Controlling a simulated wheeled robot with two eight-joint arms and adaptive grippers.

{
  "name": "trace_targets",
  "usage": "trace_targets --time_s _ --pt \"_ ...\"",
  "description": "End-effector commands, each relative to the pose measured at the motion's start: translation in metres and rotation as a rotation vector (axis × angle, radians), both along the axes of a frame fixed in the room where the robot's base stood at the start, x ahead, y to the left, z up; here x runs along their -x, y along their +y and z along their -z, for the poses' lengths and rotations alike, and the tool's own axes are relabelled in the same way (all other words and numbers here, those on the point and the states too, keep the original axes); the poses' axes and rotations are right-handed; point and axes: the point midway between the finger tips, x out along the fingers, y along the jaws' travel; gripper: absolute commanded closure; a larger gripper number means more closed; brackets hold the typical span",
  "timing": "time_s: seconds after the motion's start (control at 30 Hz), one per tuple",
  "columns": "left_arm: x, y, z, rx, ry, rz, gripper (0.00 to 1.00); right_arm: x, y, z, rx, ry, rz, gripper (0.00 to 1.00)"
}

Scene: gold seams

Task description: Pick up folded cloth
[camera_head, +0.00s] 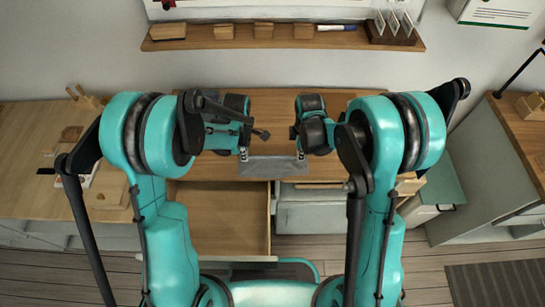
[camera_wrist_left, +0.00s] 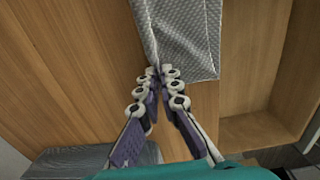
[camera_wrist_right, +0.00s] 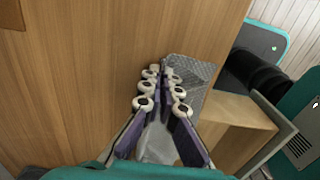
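The grey folded cloth (camera_head: 274,167) lies across the front part of the wooden desk, between my two grippers. My left gripper (camera_head: 244,155) is at its left end. In the left wrist view its fingertips (camera_wrist_left: 160,72) are together on the edge of the textured cloth (camera_wrist_left: 190,40), which creases at the tips. My right gripper (camera_head: 301,155) is at the right end. In the right wrist view its fingertips (camera_wrist_right: 163,72) are together on the cloth's corner (camera_wrist_right: 195,72). Whether the cloth is clear of the desk cannot be told.
An open, empty-looking drawer (camera_head: 230,222) juts out below the desk's front left. Wooden desktop (camera_head: 270,105) is bare behind the cloth. A wall shelf (camera_head: 235,43) holds wooden blocks and a marker. Side counters stand left and right.

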Motion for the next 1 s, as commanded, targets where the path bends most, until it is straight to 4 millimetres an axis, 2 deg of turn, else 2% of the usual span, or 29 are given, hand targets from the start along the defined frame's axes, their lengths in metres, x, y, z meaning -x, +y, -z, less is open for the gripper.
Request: trace_targets --time_s 0.47,1.0 --pt "0.000 0.000 -0.003 0.000 -0.001 0.000 1.00 0.000 0.000 -0.003 0.000 -0.001 0.000 1.00" --pt "0.000 0.000 -0.044 0.000 0.000 0.000 1.00 0.000 0.000 -0.044 0.000 0.000 0.000 1.00"
